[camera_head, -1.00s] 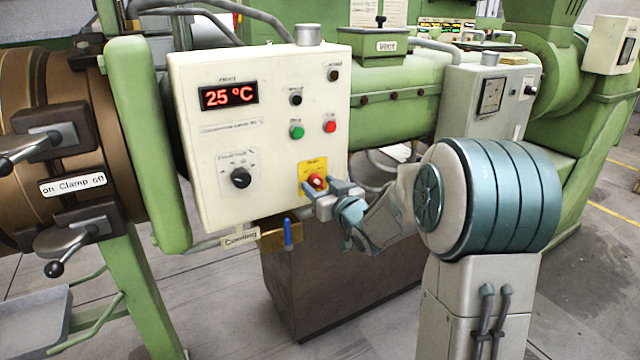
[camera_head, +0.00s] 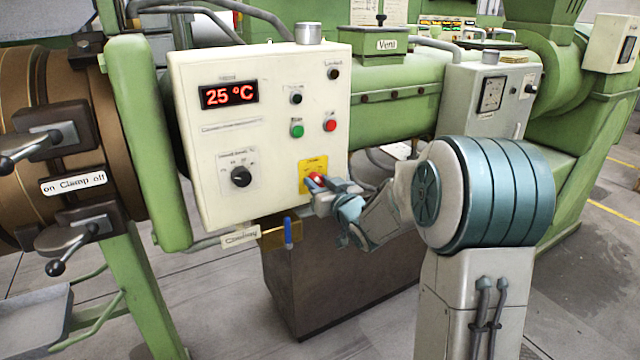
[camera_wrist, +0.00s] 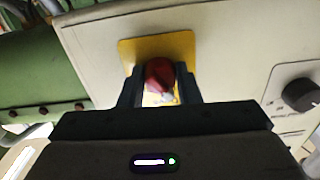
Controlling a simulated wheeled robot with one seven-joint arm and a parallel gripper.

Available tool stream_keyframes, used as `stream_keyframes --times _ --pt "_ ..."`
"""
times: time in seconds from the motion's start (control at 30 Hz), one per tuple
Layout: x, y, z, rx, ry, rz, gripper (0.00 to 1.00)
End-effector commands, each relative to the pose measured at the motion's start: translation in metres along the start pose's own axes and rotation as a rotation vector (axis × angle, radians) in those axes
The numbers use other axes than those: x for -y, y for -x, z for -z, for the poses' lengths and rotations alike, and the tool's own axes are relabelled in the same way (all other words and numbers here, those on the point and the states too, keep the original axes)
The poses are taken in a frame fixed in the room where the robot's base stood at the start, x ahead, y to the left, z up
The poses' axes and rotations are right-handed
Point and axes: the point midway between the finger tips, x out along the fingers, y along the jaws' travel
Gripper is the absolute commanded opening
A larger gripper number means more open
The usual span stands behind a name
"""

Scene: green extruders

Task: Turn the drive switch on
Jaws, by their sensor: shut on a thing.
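The drive switch (camera_head: 316,179) is a red knob on a yellow plate (camera_head: 313,165) at the lower right of the white control panel (camera_head: 215,130). My gripper (camera_head: 322,184) reaches it from the lower right. In the wrist view the red knob (camera_wrist: 159,73) sits between the two dark fingers of my gripper (camera_wrist: 160,88), which are shut on it. The yellow plate (camera_wrist: 183,48) shows behind the knob. The fingers hide part of the knob, and its exact angle is hard to tell.
The panel has a "25 °C" display (camera_head: 229,95), a black rotary knob (camera_head: 240,177), a green button (camera_head: 297,131) and a red button (camera_head: 330,125). A blue-handled valve (camera_head: 288,232) hangs just below the panel. A green barrel (camera_head: 400,90) lies behind my arm.

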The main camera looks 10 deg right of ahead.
Motion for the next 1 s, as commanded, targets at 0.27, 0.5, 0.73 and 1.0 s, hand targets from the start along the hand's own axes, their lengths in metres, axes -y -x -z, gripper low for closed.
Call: stream_keyframes --times 0.27,0.5,0.73,1.0 --pt "0.0002 0.0002 0.0012 0.000 -0.192 0.000 0.07" --pt "0.0004 0.0003 0.0015 0.000 -0.421 -0.001 0.07" --pt "0.0003 0.0004 0.0022 0.001 -0.640 -0.002 0.07" --pt "0.0009 0.0002 0.0027 0.000 -0.882 -0.001 0.07"
